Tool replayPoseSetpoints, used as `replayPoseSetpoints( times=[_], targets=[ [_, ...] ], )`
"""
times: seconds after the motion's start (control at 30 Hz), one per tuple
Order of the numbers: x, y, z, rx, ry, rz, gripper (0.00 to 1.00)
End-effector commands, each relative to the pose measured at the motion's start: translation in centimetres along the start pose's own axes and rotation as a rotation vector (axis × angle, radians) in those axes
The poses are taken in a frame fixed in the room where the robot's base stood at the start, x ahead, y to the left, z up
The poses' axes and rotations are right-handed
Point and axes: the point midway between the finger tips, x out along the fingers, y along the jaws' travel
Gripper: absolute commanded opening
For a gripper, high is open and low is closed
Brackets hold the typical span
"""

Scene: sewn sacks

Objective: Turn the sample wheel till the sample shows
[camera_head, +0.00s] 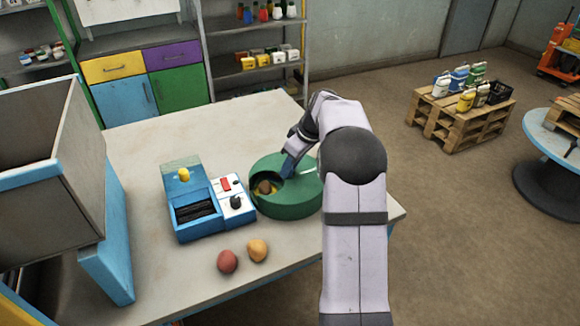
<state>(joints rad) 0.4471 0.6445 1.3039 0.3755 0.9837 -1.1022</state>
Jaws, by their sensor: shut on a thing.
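The green round sample wheel (292,199) stands on the table, right of a blue machine. An opening in its top left shows a brown rounded lump (265,187) on a yellow patch. My gripper (287,170) reaches down onto the top of the wheel, just right of the opening. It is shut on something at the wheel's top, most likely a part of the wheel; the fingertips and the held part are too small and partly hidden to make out. My arm covers the right edge of the wheel.
A blue machine (197,222) with a yellow knob and a white switch panel (232,199) sits close left of the wheel. A red ball (228,261) and an orange ball (257,250) lie in front. A large bin (85,160) stands at left. The table's back (235,120) is clear.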

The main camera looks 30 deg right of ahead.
Motion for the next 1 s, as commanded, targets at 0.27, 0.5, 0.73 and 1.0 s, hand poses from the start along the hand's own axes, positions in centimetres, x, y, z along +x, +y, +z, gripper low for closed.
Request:
replayPoseSetpoints(
  times=[0.27,0.5,0.73,1.0],
  targets=[
    [-0.15,0.28,-0.07,-0.216,0.0,-0.09,0.0],
    [-0.07,0.27,-0.03,-0.25,0.001,-0.103,0.0],
    [-0.07,0.27,-0.05,-0.249,0.001,-0.102,0.45],
    [-0.05,0.26,-0.04,-0.248,0.001,-0.102,0.45]
  ],
)
